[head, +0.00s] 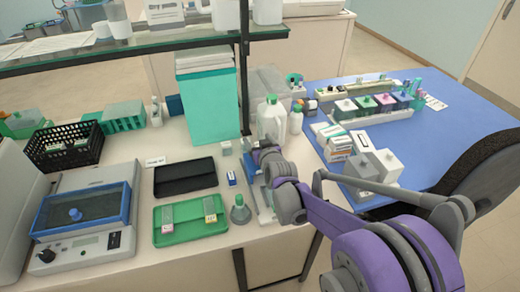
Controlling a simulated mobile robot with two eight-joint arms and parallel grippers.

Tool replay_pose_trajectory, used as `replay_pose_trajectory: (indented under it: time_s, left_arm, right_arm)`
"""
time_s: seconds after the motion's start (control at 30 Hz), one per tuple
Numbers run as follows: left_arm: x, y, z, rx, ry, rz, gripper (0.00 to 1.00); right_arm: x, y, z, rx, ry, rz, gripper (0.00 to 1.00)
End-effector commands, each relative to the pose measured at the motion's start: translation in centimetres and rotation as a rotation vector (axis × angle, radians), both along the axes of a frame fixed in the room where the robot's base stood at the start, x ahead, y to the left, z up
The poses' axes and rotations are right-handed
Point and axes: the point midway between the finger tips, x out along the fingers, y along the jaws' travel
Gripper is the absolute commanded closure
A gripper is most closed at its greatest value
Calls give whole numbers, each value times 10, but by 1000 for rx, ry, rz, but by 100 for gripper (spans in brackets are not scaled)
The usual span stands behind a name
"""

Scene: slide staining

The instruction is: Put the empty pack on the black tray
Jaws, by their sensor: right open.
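The black tray (185,178) lies flat on the white bench, left of centre, and looks bare. A small white and blue box (232,178) stands just right of it; it may be the empty pack, but I cannot read its label. My right arm comes in from the lower right. My right gripper (256,152) is open above the bench, right of and beyond the small box, apart from it. Its fingertips are small and hard to make out. My left gripper is not in view.
A blue-lidded device (85,215) and black basket (65,158) stand left. Several packs (335,140) stand on the blue table (450,135). A glass shelf (140,48) spans above the bench.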

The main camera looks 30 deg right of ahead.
Motion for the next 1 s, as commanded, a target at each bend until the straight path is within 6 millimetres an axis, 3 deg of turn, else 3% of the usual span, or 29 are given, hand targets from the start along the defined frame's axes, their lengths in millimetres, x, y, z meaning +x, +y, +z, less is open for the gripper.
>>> replay_pose_trajectory:
  time_s: [0.27, 0.7, 1.0]
  left_arm:
    - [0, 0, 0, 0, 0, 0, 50]
    - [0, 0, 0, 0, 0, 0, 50]
    - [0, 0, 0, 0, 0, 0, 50]
  right_arm:
    - [4, -1, -1, 0, 0, 0, 20]
    - [3, -1, -1, 0, 0, 0, 97]
    - [3, -1, 0, 0, 0, 0, 100]
